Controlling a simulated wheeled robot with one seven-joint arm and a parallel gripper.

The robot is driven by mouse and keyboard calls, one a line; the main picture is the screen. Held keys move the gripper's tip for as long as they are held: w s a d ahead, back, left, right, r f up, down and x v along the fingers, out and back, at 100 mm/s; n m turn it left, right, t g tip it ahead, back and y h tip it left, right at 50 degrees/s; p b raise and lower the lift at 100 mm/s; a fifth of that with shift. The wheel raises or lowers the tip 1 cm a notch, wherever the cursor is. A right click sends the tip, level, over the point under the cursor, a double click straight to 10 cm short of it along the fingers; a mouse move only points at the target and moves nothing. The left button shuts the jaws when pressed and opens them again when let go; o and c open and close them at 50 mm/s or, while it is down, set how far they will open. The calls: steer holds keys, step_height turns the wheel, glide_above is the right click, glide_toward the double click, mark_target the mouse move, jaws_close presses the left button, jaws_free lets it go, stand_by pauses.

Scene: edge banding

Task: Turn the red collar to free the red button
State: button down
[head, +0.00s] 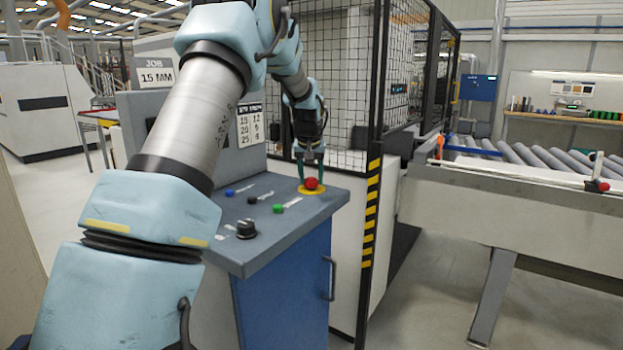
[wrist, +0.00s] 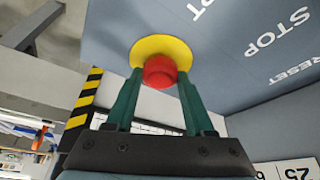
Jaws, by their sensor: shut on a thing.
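The red button (head: 311,183) stands on a round yellow base (head: 312,190) at the far right corner of the grey control panel. In the wrist view the red button (wrist: 159,71) shows in front of its yellow base (wrist: 162,50). I cannot tell a separate red collar from the button. My gripper (head: 311,170) comes down from above, with its green fingers on either side of the red part. In the wrist view my gripper (wrist: 158,82) is shut on the red button, one finger at each side. The exact contact at the fingertips is partly hidden.
The panel (head: 290,213) also carries a blue button (head: 230,193), a green button (head: 279,208) and a black knob (head: 246,229). A wire-mesh fence (head: 340,80) and a striped post (head: 370,210) stand close beside the red button. A roller conveyor (head: 530,157) is at the right.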

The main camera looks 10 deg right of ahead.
steer(key=shift+a+m+g+h, duration=0.1)
steer(key=shift+m+g+h, duration=0.35)
steer(key=shift+m, duration=1.15)
steer(key=shift+c, duration=1.3)
jaws_free()
steer(key=shift+h, duration=0.25)
steer(key=b+v, duration=0.2)
steer(key=v, duration=0.8)
steer(key=shift+r+b, duration=0.3)
steer(key=shift+r, duration=0.1)
steer(key=shift+s, duration=0.1)
